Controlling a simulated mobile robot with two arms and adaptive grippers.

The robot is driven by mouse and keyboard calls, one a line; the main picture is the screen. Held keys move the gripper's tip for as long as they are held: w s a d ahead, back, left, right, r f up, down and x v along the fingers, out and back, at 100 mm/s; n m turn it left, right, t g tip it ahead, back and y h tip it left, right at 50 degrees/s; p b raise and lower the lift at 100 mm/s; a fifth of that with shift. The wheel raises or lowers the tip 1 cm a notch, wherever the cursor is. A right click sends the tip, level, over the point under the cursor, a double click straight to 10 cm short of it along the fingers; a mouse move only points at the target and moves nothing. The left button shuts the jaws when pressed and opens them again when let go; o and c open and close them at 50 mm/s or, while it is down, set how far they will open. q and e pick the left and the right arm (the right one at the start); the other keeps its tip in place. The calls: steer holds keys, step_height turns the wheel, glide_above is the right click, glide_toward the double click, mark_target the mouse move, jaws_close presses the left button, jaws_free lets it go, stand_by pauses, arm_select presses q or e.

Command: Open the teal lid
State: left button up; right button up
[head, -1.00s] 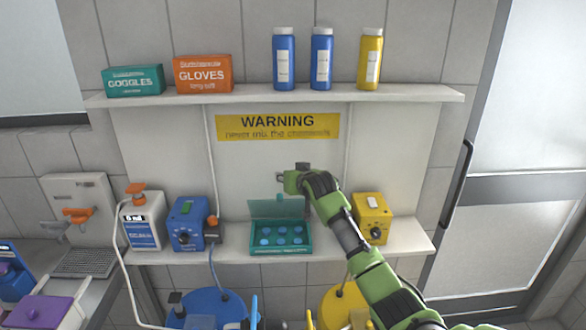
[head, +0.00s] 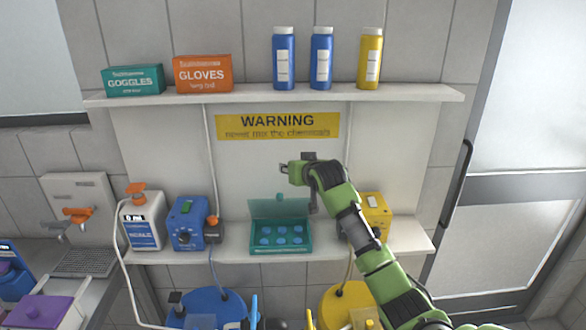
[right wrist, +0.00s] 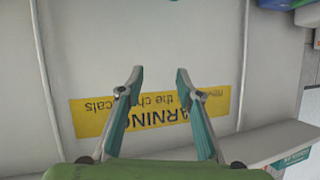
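The teal box (head: 281,251) stands on the lower shelf with several round blue items in it. Its teal lid (head: 270,208) stands raised, roughly upright at the back of the box, so the inside shows. My right gripper (head: 284,169) is above the lid, apart from it, in front of the back panel. In the right wrist view my right gripper (right wrist: 159,72) has its two fingers spread with nothing between them. The box and lid do not show in that view. My left gripper is not in view.
A blue device (head: 188,224) stands left of the box and a yellow device (head: 374,218) right of it, partly behind my right arm. The upper shelf (head: 300,96) holds boxes and bottles above a yellow warning sign (head: 277,126).

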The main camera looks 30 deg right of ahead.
steer(key=v, duration=1.2)
